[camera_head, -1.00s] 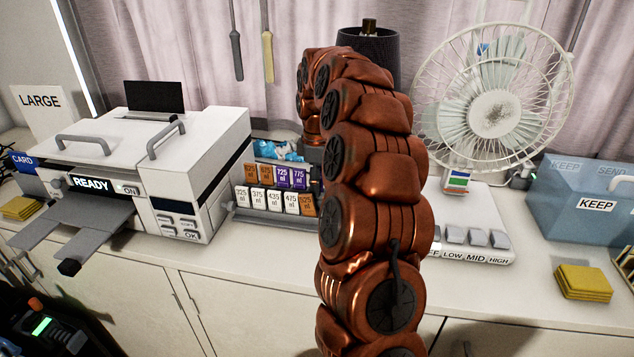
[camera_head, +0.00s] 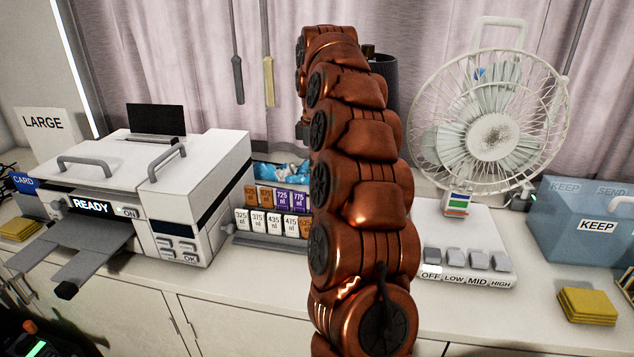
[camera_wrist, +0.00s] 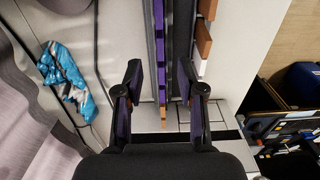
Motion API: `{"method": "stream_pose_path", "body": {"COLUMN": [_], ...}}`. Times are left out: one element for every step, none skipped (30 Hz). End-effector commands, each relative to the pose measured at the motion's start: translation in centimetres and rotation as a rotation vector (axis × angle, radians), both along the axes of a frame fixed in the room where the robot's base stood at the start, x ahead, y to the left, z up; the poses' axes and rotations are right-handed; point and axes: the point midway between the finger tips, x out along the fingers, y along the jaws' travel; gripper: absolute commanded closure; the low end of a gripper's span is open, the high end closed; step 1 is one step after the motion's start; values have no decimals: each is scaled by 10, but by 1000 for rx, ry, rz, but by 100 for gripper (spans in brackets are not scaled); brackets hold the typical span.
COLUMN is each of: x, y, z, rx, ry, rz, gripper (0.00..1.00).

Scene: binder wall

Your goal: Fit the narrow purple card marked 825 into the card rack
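The card rack (camera_head: 268,241) stands on the counter right of the printer, with cards in two rows. The back row shows orange cards and purple cards marked 725 (camera_head: 281,199) and 775 (camera_head: 299,200). White cards and an orange one stand in the front row. My arm hides the rack's right end, and I cannot make out a card marked 825. In the wrist view, my gripper (camera_wrist: 163,92) is over the rack with its fingers apart. Narrow purple edges (camera_wrist: 158,25) and orange edges (camera_wrist: 203,35) run between and beside the fingers. I see nothing clamped.
The white printer (camera_head: 200,170) reads READY. A blue crumpled packet (camera_wrist: 65,75) lies behind the rack. A fan (camera_head: 490,140) with buttons and a blue KEEP bin (camera_head: 590,235) stand to the right. Yellow pads (camera_head: 587,305) lie near the right front edge.

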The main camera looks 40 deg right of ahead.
Motion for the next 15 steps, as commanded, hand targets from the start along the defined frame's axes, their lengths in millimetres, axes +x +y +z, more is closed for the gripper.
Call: {"method": "stream_pose_path", "body": {"x": [1, 1, 1, 1, 1, 1, 1, 1, 0, 0, 0, 0, 0, 0, 0], "y": [0, 0, 0, 0, 0, 0, 0, 0, 0, 0, 0, 1, 1, 1, 1], "z": [4, 6, 9, 11, 13, 15, 16, 16, 17, 18, 18, 18, 18, 18, 18], "rx": [-1, -1, -2, -2, -3, -2, -2, -2, -1, -1, 0, -1, -1, -1, -1], "ry": [-1, -1, -3, -3, -4, -3, -3, -2, -1, -1, 0, 1, 1, 1, 1], "rz": [0, 0, -1, -1, -1, 0, 0, 0, 0, 1, 1, 1, 1, 1, 1], "gripper": [61, 61, 61, 61, 61, 61, 61, 61, 61, 61, 61, 61, 61, 61, 61]}}
